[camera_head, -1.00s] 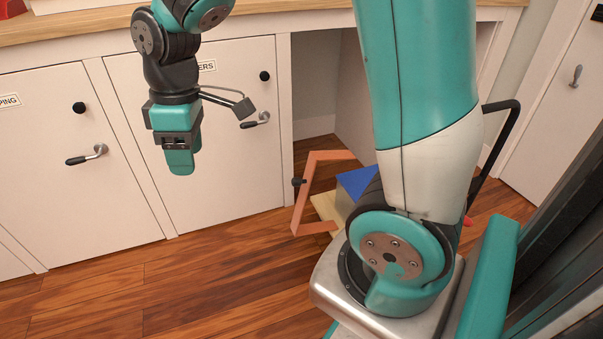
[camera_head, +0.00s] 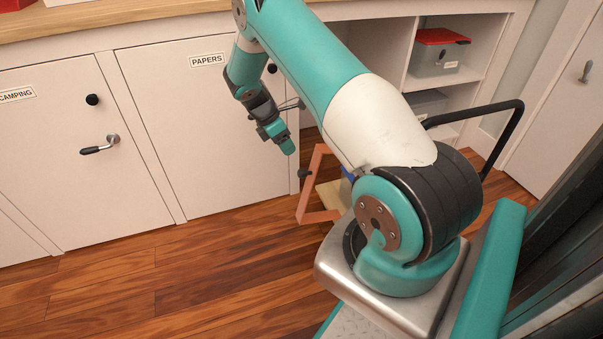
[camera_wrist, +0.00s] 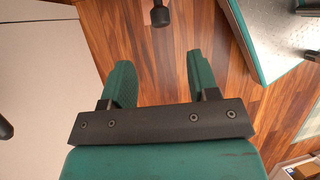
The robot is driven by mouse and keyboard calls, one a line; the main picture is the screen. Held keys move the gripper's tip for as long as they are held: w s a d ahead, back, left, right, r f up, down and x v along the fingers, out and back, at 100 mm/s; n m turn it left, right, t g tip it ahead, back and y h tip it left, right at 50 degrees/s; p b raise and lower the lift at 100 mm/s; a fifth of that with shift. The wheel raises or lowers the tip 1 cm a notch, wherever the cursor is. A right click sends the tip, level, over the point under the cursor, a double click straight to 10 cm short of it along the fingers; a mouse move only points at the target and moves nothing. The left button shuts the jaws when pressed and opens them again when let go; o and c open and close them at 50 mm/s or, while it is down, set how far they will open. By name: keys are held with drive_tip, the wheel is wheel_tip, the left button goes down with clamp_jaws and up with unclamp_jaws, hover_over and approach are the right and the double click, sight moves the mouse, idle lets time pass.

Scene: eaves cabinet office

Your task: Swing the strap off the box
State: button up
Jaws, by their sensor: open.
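The strap (camera_head: 307,195) is a salmon-orange angular bar with a black knob (camera_head: 304,173) on its left side. It stands at the opening right of the PAPERS door. Behind it, a pale wooden piece (camera_head: 330,196) and a bit of blue show; the box there is mostly hidden by my arm. My gripper (camera_head: 283,140) is above and left of the strap, pointing down, apart from it. The wrist view shows the gripper's two fingers (camera_wrist: 160,78) spread with nothing between them. A black knob (camera_wrist: 160,14) shows beyond the fingertips; I cannot tell whether it is the strap's.
The PAPERS door (camera_head: 205,130) and CAMPING door (camera_head: 50,150) are shut, with protruding handles. A red-lidded grey bin (camera_head: 436,58) sits on a shelf at the right. The wooden floor (camera_head: 190,270) in front is clear.

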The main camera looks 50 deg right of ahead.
sight(302, 171)
drive_tip(key=b+x, duration=0.2)
drive_tip(key=x, duration=1)
drive_tip(key=shift+c, duration=0.5)
